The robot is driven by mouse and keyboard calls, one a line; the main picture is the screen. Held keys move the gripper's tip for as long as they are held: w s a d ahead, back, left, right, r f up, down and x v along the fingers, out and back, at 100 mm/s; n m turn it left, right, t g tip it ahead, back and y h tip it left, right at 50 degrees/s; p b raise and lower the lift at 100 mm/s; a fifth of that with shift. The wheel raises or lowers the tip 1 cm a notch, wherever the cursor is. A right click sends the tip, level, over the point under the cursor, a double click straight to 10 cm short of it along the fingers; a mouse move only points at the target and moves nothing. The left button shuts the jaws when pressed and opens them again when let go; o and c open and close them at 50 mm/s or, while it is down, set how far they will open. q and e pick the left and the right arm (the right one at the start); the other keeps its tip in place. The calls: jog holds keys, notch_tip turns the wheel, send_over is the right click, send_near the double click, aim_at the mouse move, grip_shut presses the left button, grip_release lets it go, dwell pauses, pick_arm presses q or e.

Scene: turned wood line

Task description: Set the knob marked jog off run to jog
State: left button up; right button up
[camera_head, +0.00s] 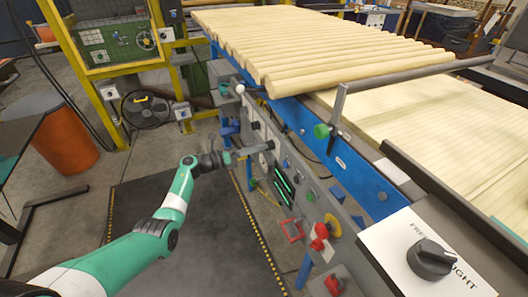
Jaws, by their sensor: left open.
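My left arm comes in from the lower left, and its gripper (258,150) is open at the face of the grey control panel (272,172). Its fingertips are beside a small pale plate and dial on the panel, partly hidden by the fingers. I cannot read the jog off run marking anywhere, and I cannot tell whether the fingers touch a knob. A black knob (255,125) shows just above the gripper on the panel. My right gripper is not in view.
A large black knob (432,258) on a white plate with partly covered lettering is at the near right. Red controls (319,237), a yellow-ringed button (333,225) and a lit green display (283,188) are lower on the panel. Wooden rods (300,45) lie above. The dark floor mat is clear.

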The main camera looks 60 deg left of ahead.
pick_arm(q)
jog(key=w+b, duration=0.1)
jog(key=w, duration=0.2)
jog(key=shift+d, duration=0.1)
jog(key=shift+c, duration=0.3)
grip_shut()
